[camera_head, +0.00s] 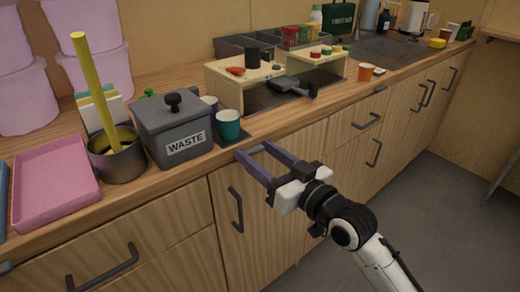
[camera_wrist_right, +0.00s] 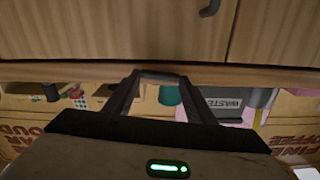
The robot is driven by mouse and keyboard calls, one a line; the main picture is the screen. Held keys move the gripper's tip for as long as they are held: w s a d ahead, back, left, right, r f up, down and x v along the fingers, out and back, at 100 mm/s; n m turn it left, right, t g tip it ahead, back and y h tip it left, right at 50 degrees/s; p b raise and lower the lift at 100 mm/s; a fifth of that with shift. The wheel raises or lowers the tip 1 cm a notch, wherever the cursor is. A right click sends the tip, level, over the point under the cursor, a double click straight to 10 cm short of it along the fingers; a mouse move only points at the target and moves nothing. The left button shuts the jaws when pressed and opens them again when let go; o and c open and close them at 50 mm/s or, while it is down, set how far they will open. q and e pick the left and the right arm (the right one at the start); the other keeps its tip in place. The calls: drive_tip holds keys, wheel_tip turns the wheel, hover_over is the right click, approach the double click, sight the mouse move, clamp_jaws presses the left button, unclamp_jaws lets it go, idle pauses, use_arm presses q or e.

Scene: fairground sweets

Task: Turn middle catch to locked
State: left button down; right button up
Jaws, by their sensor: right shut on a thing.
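The middle catch (camera_head: 254,149) is a small grey bar at the counter's front edge, below the teal cup. It lies between the fingertips of my right gripper (camera_head: 255,151), whose two purplish fingers close on its ends. In the right wrist view the grey catch (camera_wrist_right: 160,76) spans between the dark fingertips and lies roughly along the counter edge. The fingers hide its ends, and I cannot read any locked marking. My left gripper is not in view.
A grey WASTE bin (camera_head: 172,125), a teal cup (camera_head: 228,124) and a pot with a yellow stick (camera_head: 119,160) stand close behind the edge. A pink tray (camera_head: 55,182) is at left. Cabinet handles (camera_head: 237,209) stick out below. The floor at right is clear.

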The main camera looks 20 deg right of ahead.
drive_tip(key=shift+m+p, duration=0.8)
drive_tip(key=shift+f+m+p, duration=0.2)
drive_tip(key=shift+m+p, duration=0.65)
drive_tip(key=shift+m, duration=0.05)
drive_tip(key=m+p, duration=0.2)
drive_tip(key=shift+f+m, duration=0.2)
drive_tip(key=shift+m, duration=0.2)
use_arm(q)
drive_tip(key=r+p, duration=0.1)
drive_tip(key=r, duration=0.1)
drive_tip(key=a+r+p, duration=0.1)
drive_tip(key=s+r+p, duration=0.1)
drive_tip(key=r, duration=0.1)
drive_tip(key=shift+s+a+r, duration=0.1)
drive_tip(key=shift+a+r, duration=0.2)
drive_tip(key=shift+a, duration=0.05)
use_arm(e)
drive_tip(key=m, duration=0.3)
drive_tip(key=f+m, duration=0.1)
drive_tip(key=m, duration=0.2)
drive_tip(key=a+m, duration=0.1)
drive_tip(key=m, duration=0.3)
drive_tip(key=shift+s+a+f, duration=0.1)
drive_tip(key=shift+s+f, duration=0.15)
drive_tip(key=shift+m, duration=0.3)
drive_tip(key=o, duration=1)
drive_tip(key=shift+o, duration=0.2)
